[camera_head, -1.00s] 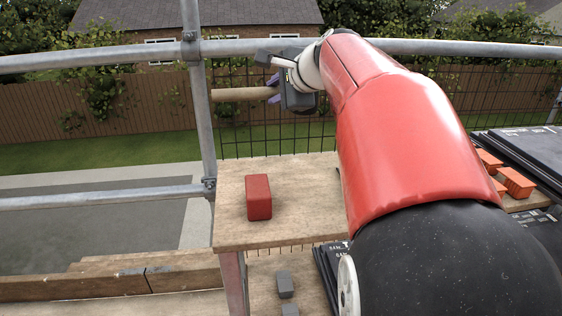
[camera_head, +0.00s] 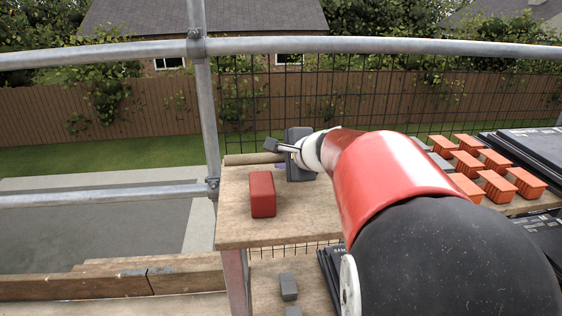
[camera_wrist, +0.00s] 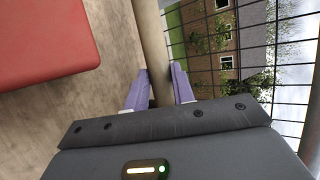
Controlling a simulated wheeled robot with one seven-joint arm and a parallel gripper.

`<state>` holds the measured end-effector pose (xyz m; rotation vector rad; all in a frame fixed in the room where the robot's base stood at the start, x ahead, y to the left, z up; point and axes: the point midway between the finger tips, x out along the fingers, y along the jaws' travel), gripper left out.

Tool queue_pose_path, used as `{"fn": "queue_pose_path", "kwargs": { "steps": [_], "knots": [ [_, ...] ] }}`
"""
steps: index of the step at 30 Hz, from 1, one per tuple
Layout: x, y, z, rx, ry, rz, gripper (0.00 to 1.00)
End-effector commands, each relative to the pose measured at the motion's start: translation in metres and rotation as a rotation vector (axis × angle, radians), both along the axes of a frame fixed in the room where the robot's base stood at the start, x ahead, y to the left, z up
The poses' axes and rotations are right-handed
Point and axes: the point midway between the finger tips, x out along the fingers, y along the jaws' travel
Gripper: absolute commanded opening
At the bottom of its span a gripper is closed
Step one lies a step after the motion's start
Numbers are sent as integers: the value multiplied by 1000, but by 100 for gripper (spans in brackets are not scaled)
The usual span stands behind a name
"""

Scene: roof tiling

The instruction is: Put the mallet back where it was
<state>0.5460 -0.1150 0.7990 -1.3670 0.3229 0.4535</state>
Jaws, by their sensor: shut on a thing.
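The mallet shows only as a round tan wooden handle (camera_head: 252,159), lying level along the far edge of the wooden platform. My gripper (camera_head: 281,165) is at that edge, its purple fingers shut around the handle. In the wrist view the handle (camera_wrist: 151,45) runs from the top of the picture down between my fingertips (camera_wrist: 159,88). The mallet's head is not visible in either view. I cannot tell whether the handle touches the platform (camera_head: 235,228).
A red block (camera_head: 262,194) stands on the platform, left of my gripper. A wire mesh (camera_head: 400,90) and metal rails (camera_head: 380,46) close off the far side. Several orange pieces (camera_head: 495,186) and dark tiles (camera_head: 525,150) lie to the right. Small grey blocks (camera_head: 288,287) lie below.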

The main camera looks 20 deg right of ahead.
Motion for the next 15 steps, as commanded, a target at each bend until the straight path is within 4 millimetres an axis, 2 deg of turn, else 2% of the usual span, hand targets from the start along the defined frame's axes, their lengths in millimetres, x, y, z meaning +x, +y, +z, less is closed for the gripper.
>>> {"fn": "queue_pose_path", "kwargs": {
  "steps": [11, 12, 15],
  "knots": [
    [0, 0, -3, -2, -4, 0, 0],
    [0, 0, -3, 0, -1, 0, 30],
    [0, 0, -3, 0, -1, 0, 43]
  ]
}}
